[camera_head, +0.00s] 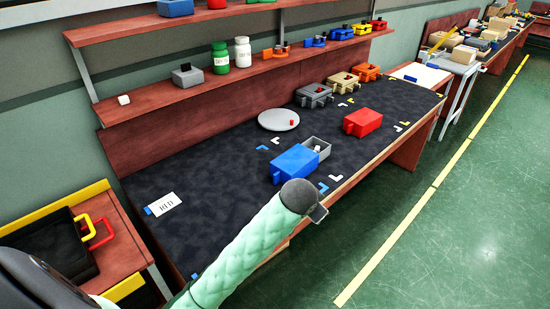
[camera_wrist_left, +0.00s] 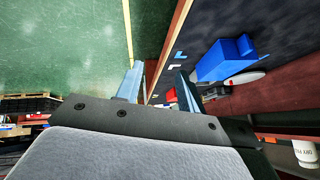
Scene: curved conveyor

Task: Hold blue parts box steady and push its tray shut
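The blue parts box (camera_head: 295,164) sits on the dark table mat near the front edge. Its grey tray (camera_head: 325,146) sticks out at the far right end, with small parts inside. The box also shows in the left wrist view (camera_wrist_left: 226,60), at upper right. My left gripper (camera_head: 319,213) is at the table's front edge, nearer than the box and apart from it. In the left wrist view its two fingers (camera_wrist_left: 158,70) are spread with nothing between them. In the head view its fingers are mostly hidden behind the wrist. My right gripper is not in view.
A red box (camera_head: 362,123) stands beyond the tray. A round grey plate (camera_head: 278,120) lies behind the blue box. Grey (camera_head: 314,96) and orange boxes stand farther back below the shelf (camera_head: 230,77). A lettered white card (camera_head: 165,204) lies at left. The mat between card and box is clear.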

